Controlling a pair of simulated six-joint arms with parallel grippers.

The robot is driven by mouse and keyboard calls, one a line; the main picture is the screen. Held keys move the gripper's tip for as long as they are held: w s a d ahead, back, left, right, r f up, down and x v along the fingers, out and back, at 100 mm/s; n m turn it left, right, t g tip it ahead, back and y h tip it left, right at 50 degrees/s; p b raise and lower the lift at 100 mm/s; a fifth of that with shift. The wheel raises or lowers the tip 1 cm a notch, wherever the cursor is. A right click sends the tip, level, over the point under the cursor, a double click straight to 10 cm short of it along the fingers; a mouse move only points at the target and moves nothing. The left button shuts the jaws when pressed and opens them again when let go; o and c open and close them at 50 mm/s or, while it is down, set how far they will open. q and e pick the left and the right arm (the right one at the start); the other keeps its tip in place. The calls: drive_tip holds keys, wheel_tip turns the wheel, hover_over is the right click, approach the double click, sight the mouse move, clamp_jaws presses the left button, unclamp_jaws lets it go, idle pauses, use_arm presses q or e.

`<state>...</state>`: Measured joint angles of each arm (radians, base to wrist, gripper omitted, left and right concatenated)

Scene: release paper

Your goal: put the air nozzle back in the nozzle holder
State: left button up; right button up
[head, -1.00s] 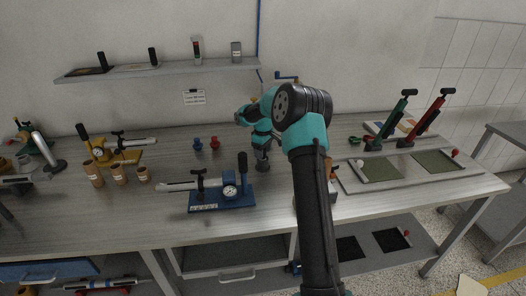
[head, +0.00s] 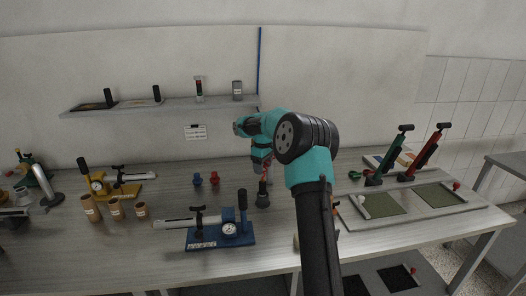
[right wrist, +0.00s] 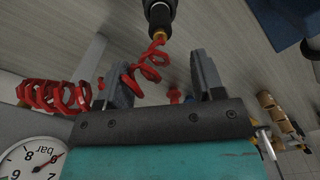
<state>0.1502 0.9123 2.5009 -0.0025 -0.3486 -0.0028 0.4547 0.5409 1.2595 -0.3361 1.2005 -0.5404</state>
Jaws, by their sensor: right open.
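The air nozzle (head: 262,200) is a dark piece with a red coiled hose (head: 263,184) rising from its top. It stands on the bench in the head view; whether that dark piece includes the nozzle holder cannot be told apart. In the right wrist view its black end with a brass collar (right wrist: 158,32) is at the top, and the red hose (right wrist: 136,72) runs down between my fingers. My right gripper (head: 262,166) is just above it, fingers apart; it also shows in the right wrist view (right wrist: 157,70), open and clear of the black body. My left gripper is out of view.
A blue pump with a gauge (head: 222,238) is near the front, left of the nozzle. Two small knobs, red (head: 214,178) and blue (head: 197,179), lie behind it. Cups (head: 116,208) stand at left. A framed panel (head: 410,205) and hand pumps (head: 426,152) are at right.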

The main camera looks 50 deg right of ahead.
wheel_tip(320, 180, up, 7)
idle(0.3)
idle(0.8)
